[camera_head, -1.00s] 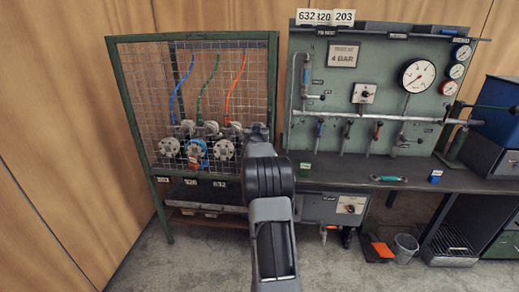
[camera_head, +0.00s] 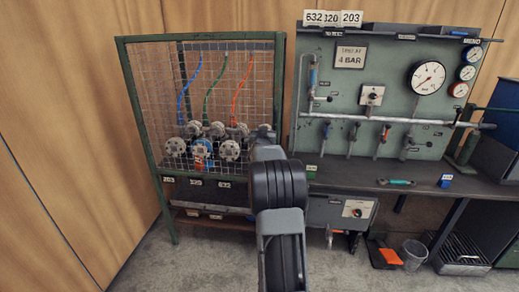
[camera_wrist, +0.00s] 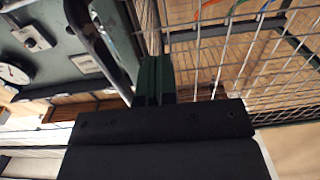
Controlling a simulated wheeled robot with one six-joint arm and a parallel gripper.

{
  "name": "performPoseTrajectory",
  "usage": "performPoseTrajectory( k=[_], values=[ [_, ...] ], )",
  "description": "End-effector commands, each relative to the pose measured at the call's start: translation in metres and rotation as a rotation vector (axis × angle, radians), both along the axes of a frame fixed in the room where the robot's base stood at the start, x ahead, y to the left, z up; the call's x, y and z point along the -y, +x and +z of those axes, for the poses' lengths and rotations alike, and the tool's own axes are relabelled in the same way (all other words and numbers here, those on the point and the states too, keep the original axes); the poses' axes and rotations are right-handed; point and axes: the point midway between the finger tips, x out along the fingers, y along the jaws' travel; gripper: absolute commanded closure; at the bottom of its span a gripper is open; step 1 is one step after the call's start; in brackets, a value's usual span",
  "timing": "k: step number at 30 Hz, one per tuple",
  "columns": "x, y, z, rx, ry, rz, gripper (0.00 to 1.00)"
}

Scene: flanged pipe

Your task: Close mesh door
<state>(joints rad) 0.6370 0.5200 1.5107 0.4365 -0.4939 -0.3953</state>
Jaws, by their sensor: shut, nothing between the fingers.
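The mesh door (camera_head: 153,110) is wire grid in a green frame, on the front of the green cage at the left in the head view. Flanged pipes (camera_head: 203,145) show behind the grid. Whether the door stands slightly ajar I cannot tell. My gripper (camera_wrist: 155,80) is shut and empty in the wrist view, beside the wire mesh (camera_wrist: 240,45). A dark curved bar (camera_wrist: 95,45) runs close to the left of the fingers. Whether the fingers touch the mesh or frame is unclear. In the head view my arm hides the gripper and the cage's lower right corner.
A green panel with gauges (camera_head: 427,77) and valves stands right of the cage. Its dark bench (camera_head: 420,195) carries a small blue block (camera_head: 445,181). A bucket (camera_head: 412,255) stands on the floor below. Wooden wall is at the left, with open floor in front.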

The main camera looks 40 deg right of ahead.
Motion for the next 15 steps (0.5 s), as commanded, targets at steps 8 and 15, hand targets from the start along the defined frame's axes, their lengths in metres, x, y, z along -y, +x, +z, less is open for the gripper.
performPoseTrajectory(
  k=[8, 15],
  values=[
    [-0.051, -0.031, 0.000, -0.001, 0.000, 0.012, 1.00],
    [-0.075, -0.052, -0.001, -0.003, 0.003, 0.012, 1.00]
  ],
)
